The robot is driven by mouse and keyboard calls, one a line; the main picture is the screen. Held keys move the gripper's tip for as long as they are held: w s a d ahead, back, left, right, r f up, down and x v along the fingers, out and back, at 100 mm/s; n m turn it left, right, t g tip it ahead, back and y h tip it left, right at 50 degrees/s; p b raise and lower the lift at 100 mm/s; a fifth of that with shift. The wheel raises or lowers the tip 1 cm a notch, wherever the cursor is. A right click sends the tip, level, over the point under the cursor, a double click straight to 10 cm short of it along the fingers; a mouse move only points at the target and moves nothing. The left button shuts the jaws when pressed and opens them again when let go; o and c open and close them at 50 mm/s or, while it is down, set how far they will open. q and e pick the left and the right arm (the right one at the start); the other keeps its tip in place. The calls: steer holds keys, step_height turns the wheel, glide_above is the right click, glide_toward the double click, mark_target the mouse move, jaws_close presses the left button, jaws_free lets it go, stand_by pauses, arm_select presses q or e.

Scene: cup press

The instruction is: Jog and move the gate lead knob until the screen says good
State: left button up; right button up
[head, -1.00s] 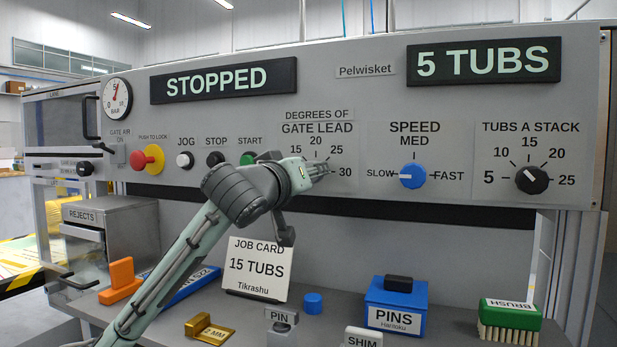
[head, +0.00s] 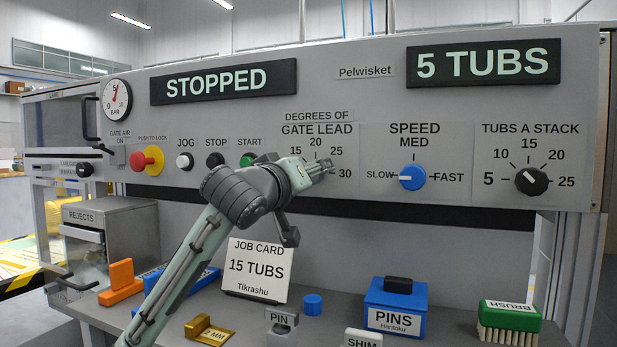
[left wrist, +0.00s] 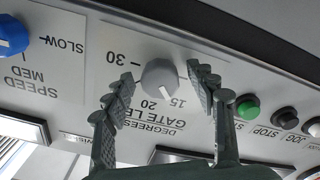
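The grey gate lead knob (left wrist: 160,76) sits between the two fingers of my left gripper (left wrist: 160,73) in the left wrist view. The fingers are open, with a gap visible on each side of it. In the head view my left gripper (head: 322,170) covers the knob at the gate lead dial (head: 318,130). The left screen (head: 222,81) reads STOPPED and the right screen (head: 484,63) reads 5 TUBS. The white jog button (head: 184,161) is uncovered, left of the gripper. My right gripper is out of view.
The black stop button (head: 215,160) and green start button (head: 247,160) are beside jog; a red push-to-lock button (head: 140,160) is further left. The blue speed knob (head: 412,177) is right of the gripper. A job card (head: 258,268) and loose items stand on the shelf below.

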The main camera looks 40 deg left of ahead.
arm_select(q)
steer(key=shift+s, duration=0.1)
steer(key=v, duration=0.7)
steer(key=shift+s, duration=0.15)
stand_by(0.5)
